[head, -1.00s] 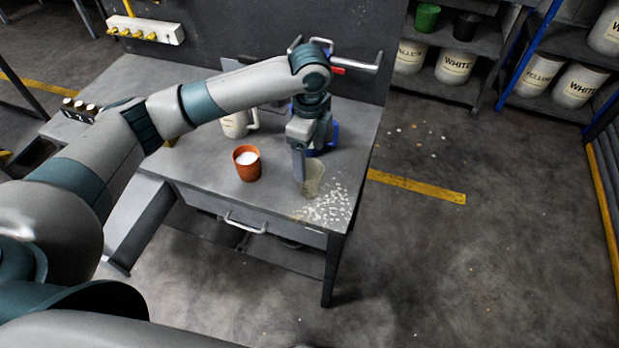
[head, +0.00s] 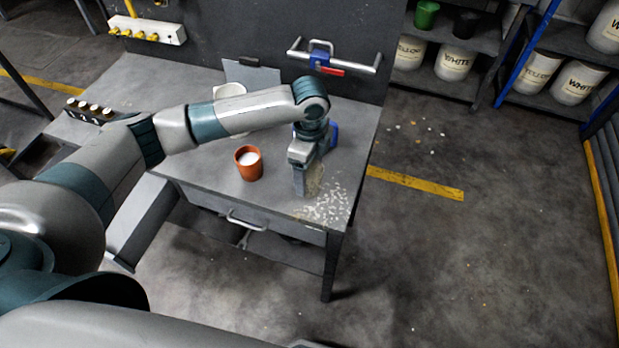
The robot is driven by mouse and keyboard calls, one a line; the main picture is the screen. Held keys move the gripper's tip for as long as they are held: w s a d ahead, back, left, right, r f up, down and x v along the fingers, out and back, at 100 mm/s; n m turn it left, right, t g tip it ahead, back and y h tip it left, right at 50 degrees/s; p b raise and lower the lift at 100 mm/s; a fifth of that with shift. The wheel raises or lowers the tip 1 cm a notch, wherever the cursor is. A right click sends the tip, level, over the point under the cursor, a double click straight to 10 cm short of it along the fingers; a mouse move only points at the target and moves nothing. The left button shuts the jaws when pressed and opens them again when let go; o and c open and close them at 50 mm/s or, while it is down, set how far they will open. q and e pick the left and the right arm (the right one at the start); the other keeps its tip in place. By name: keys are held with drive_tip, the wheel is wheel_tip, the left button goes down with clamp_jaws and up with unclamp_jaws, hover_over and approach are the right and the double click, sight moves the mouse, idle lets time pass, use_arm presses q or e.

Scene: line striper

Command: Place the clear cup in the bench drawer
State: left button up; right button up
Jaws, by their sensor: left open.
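The clear cup (head: 316,180) stands on the bench top (head: 215,185) near its front right corner, beside a patch of white specks. My left gripper (head: 304,188) is low over the bench at the cup, with its jaws open. A finger hides the cup's left side, and I cannot tell whether it touches the cup. The bench drawer (head: 275,228) is under the front edge and looks shut, with a metal bar handle (head: 246,222). My right gripper is out of view.
An orange cup with white contents (head: 249,165) stands left of my gripper. A blue object (head: 331,135) and a pale container (head: 230,92) are behind my arm. The floor at right is open.

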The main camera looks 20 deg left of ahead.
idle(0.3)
use_arm(q)
drive_tip(key=c, duration=1.2)
drive_tip(key=shift+r, duration=0.1)
drive_tip(key=shift+r+b, duration=0.45)
drive_tip(key=shift+r, duration=0.05)
drive_tip(key=s+d+r+b, duration=0.3)
drive_tip(key=d+r+b, duration=0.2)
drive_tip(key=d+r, duration=0.5)
drive_tip(key=shift+d, duration=0.7)
drive_tip(key=shift+f, duration=0.1)
